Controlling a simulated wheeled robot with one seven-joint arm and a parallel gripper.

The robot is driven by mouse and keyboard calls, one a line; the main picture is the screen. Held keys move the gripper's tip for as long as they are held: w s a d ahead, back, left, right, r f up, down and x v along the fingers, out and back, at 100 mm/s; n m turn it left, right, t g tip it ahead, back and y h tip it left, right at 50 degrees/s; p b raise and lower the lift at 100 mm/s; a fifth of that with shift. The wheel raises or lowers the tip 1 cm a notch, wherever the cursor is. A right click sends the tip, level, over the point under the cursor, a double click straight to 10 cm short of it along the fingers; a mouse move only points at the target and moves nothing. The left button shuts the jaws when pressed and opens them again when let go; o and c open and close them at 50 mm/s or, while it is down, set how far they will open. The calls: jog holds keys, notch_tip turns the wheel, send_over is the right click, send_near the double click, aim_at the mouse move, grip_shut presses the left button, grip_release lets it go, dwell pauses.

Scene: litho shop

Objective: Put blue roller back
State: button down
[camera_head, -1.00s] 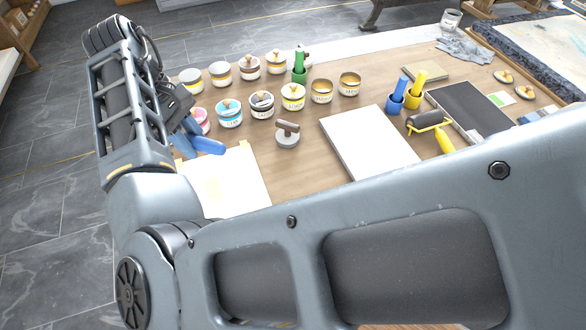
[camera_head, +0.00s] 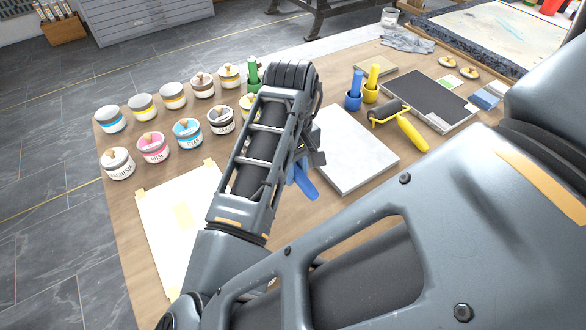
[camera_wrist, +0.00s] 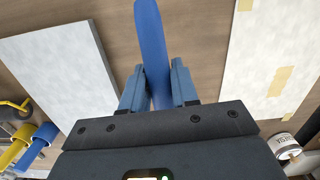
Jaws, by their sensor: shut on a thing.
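My gripper (camera_wrist: 157,88) is shut on a long bright blue handle (camera_wrist: 151,35), which I take as the blue roller's. The handle passes between the two blue-grey fingers; the roller's head is not visible. In the head view the blue handle (camera_head: 305,182) sticks out beside my arm, near the left edge of the white slab (camera_head: 345,185). My forearm hides most of the gripper there.
A yellow-handled roller (camera_head: 410,130) lies by a dark slab (camera_head: 428,100) at right. Several ink cans, one of them pink-labelled (camera_head: 153,148), stand at left. Taped paper (camera_head: 180,225) lies at front left.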

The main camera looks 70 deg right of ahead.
jog(key=b, duration=0.5)
send_over(295, 200)
notch_tip(295, 200, down, 5)
jog(key=shift+w+d+f, duration=0.1)
jog(key=shift+f+b, duration=0.45)
jog(key=shift+f, duration=0.9)
jog(key=shift+f, duration=0.1)
jog(key=c, duration=0.8)
grip_release()
jog(key=shift+w+d+r+p, duration=0.1)
jog(key=shift+w+r+p, duration=0.1)
jog(key=shift+r, duration=1.75)
jog(key=shift+w+r+p, duration=0.1)
jog(key=shift+r+p, duration=0.05)
jog(key=shift+r, duration=1.8)
jog(key=shift+s+d, duration=0.1)
